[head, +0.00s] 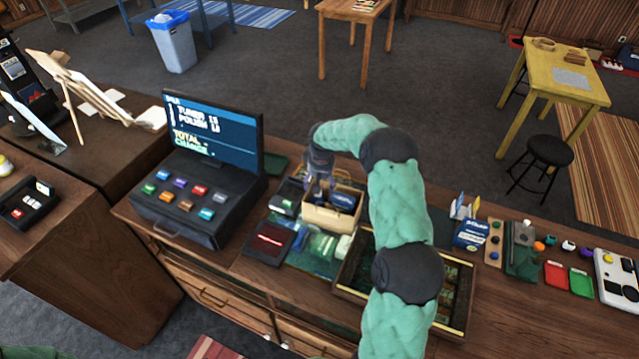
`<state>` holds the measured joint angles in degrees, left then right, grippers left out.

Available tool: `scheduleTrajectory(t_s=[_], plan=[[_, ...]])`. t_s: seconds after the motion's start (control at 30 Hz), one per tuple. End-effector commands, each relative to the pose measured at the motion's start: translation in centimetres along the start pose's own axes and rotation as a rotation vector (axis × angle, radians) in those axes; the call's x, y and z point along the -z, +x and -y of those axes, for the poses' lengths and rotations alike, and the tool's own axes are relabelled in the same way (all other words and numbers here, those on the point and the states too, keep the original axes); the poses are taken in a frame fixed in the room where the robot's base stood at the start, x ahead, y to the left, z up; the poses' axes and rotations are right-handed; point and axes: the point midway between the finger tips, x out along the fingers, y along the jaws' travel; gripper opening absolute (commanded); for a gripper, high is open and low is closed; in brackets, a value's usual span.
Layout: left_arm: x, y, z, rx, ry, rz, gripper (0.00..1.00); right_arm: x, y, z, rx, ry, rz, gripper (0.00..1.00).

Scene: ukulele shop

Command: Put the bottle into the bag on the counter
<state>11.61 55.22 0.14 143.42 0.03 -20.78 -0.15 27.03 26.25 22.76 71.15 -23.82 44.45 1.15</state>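The tan open-topped bag (331,218) stands on the wooden counter (500,300), right of the cash register. Dark blue items (343,201) show inside its opening. My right arm reaches over the counter from the bottom, and its dark gripper (319,184) points down at the bag's left back part. A small dark shape is at the fingertips; I cannot tell whether it is the bottle or part of the gripper. No bottle can be made out clearly. My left gripper is out of view; only a bit of green arm shows at the bottom left corner.
A cash register (205,180) stands left of the bag. A card terminal (269,243) and a green mat (318,252) lie in front. My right arm covers part of a dark tray (350,278). Small goods and a white device (616,280) crowd the right side.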

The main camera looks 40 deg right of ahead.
Motion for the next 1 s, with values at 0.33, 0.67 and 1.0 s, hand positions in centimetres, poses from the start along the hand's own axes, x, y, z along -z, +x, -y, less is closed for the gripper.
scheduleTrajectory(t_s=[0.33, 0.67, 1.0], plan=[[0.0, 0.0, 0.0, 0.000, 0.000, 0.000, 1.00, 0.1, -6.4, 0.0, 0.000, 0.001, -0.004, 0.78], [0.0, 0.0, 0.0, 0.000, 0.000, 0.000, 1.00, 0.1, -10.9, 0.0, -0.001, 0.000, -0.002, 0.78], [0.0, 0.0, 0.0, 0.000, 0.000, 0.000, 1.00, 0.1, -11.5, 0.0, 0.000, 0.000, -0.001, 0.78]])
